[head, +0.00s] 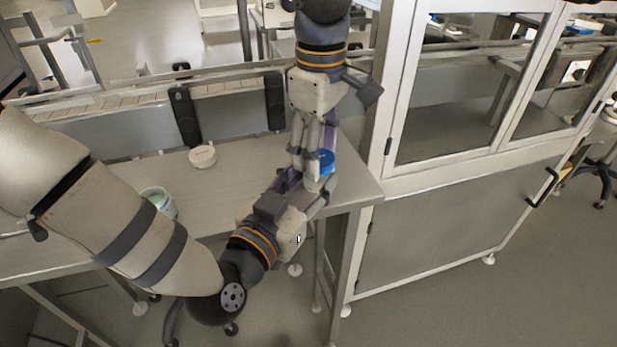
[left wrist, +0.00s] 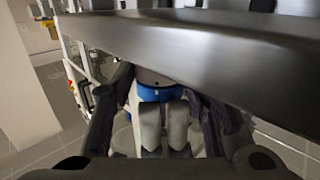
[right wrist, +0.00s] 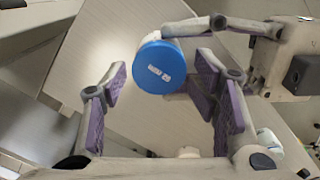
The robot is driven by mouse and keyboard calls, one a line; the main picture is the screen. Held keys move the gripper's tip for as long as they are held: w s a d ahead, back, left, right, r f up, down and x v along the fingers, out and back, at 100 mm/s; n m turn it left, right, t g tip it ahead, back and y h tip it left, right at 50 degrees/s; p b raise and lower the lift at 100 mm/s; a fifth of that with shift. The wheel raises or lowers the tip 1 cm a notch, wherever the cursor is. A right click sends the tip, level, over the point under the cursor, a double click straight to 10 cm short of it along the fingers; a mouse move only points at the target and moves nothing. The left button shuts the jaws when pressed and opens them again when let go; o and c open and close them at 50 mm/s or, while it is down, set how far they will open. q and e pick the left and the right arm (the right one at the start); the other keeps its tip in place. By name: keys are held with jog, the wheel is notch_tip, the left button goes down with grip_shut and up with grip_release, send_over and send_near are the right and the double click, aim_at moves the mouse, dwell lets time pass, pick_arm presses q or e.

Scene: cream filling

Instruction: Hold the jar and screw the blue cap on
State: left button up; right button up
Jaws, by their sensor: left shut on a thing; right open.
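The jar (right wrist: 178,42) is pale, and its blue cap (right wrist: 160,67) covers its top in the right wrist view. I cannot tell how tightly the cap sits. The blue cap also shows in the head view (head: 325,162) and as a blue band in the left wrist view (left wrist: 160,93). My left gripper (head: 308,183) is shut on the jar near the table's right end. My right gripper (right wrist: 163,78) is open, coming from above, with its fingers on both sides of the blue cap. Fingers hide much of the jar.
A white round container (head: 202,156) and an open jar with pale green contents (head: 158,199) stand on the metal table (head: 235,185). A glazed cabinet (head: 450,190) stands right of the table. A low barrier (head: 235,108) runs behind it.

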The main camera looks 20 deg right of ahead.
pick_arm(q)
jog(key=shift+s, duration=0.1)
pick_arm(e)
jog(key=n, duration=0.3)
jog(key=shift+w+n, duration=0.15)
jog(key=shift+n, duration=0.15)
jog(key=shift+d+n, duration=0.1)
jog(key=shift+n, duration=1)
